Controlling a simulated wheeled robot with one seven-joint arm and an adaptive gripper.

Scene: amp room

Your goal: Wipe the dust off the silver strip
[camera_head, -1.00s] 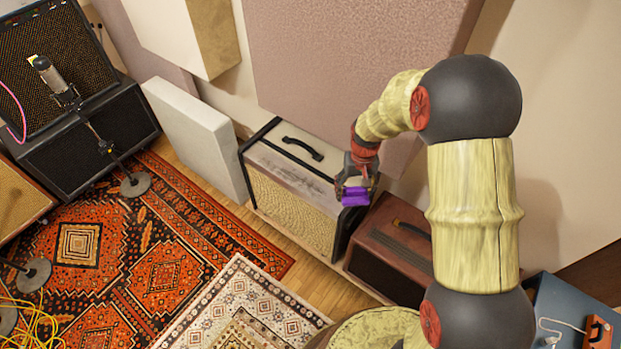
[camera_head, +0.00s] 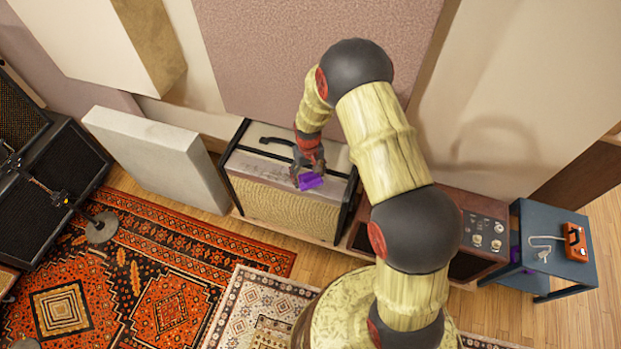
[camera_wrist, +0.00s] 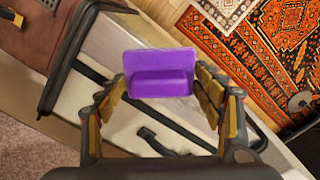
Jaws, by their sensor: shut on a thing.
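A purple block (camera_head: 312,182) is held in my gripper (camera_head: 307,174). In the wrist view the block (camera_wrist: 160,72) sits between the two fingers of my gripper (camera_wrist: 160,88), which are shut on it. The silver strip (camera_head: 258,167) runs along the upper front of the cream-grille amp, with a dull grey dust smear on its left and middle part. My gripper and the block are over the right-middle part of the strip and hide some of it. I cannot tell whether the block touches the strip.
The amp (camera_head: 280,208) has a black handle (camera_head: 279,142) on top. A pale panel (camera_head: 160,155) leans at left. A brown amp (camera_head: 482,232) stands at right, then a blue table (camera_head: 545,282) with an orange box (camera_head: 575,243). Patterned rugs (camera_head: 150,260) cover the floor in front.

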